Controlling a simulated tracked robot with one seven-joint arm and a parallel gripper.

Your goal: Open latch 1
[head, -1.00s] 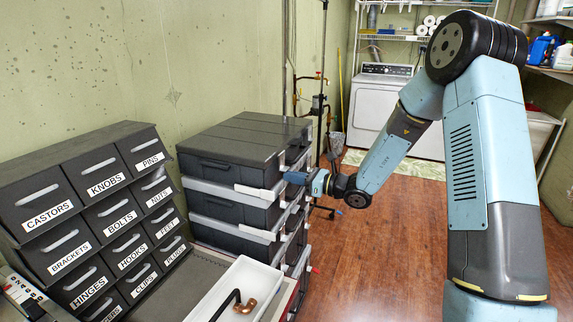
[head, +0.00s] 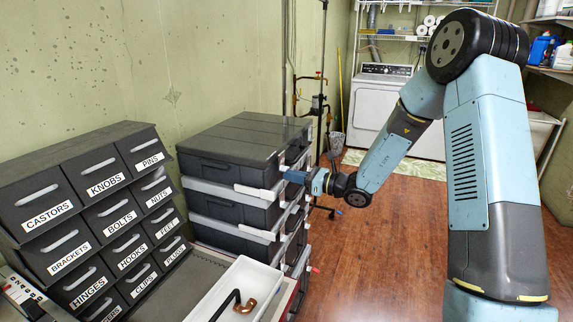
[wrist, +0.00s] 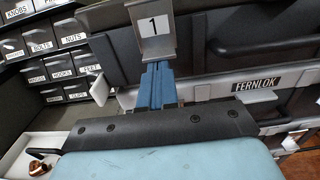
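Latch 1 (wrist: 155,28) is a grey plate marked "1" on the front of the top dark case (head: 228,160). It shows near the top middle of the wrist view. My gripper (head: 285,175) is at the right front corner of the top case in the head view. In the wrist view its blue fingers (wrist: 156,85) lie close together and reach up to the lower lip of latch 1. The fingertips are hidden at the lip, so I cannot tell whether they touch or pinch it. The arm hides part of the latch in the head view.
More dark cases (head: 230,208) with pale latches are stacked below. A "FERNLOK" label (wrist: 258,84) is on the case front at right. Labelled drawers (head: 95,215) and a white tray (head: 222,297) with a copper-coloured piece stand at left. Open wooden floor (head: 385,250) lies to the right.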

